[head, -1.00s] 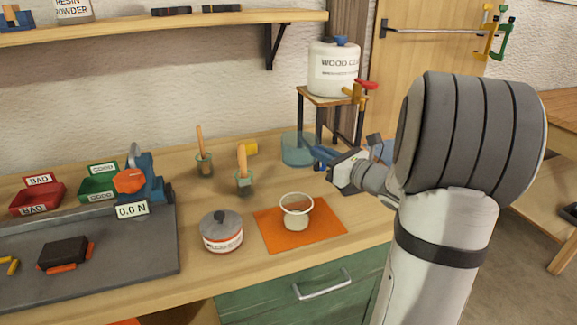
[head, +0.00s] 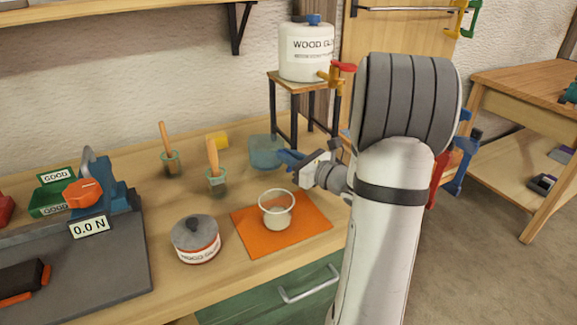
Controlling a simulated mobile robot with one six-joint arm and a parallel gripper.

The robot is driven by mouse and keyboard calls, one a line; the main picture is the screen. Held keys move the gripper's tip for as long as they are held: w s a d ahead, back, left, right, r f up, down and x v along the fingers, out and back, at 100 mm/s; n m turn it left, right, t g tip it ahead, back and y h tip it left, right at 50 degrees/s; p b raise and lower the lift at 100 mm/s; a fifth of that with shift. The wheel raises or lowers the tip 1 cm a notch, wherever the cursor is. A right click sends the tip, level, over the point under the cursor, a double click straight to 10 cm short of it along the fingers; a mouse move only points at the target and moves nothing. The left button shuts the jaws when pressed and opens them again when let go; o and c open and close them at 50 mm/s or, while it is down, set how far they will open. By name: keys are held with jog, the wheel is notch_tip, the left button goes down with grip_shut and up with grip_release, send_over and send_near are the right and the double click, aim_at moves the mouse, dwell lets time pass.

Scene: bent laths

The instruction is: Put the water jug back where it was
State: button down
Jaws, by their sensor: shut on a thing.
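The water jug (head: 264,153) is a translucent bluish vessel at the back of the bench in the head view, just left of the stand's legs. It looks a little tilted. My gripper (head: 287,157), with blue fingers, reaches in from the right and is shut on the jug's right side. The fingers hide the exact grip. I cannot tell whether the jug's base touches the bench.
A wood glue tank (head: 306,50) with a tap sits on a small stand (head: 296,85) behind my gripper. A cup (head: 277,209) stands on an orange mat (head: 247,239) in front. A lidded glue pot (head: 195,240) and brush pots (head: 215,181) stand left.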

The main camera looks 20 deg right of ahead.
jog(key=shift+f, duration=1.3)
jog(key=shift+f, duration=0.15)
jog(key=c, duration=1.5)
grip_release()
jog(key=shift+o, duration=0.2)
jog(key=shift+s+r, duration=0.1)
jog(key=shift+r, duration=0.15)
jog(key=v, duration=1.1)
jog(key=shift+s+d+f, duration=0.1)
jog(key=shift+s+d, duration=0.1)
jog(key=shift+s, duration=0.15)
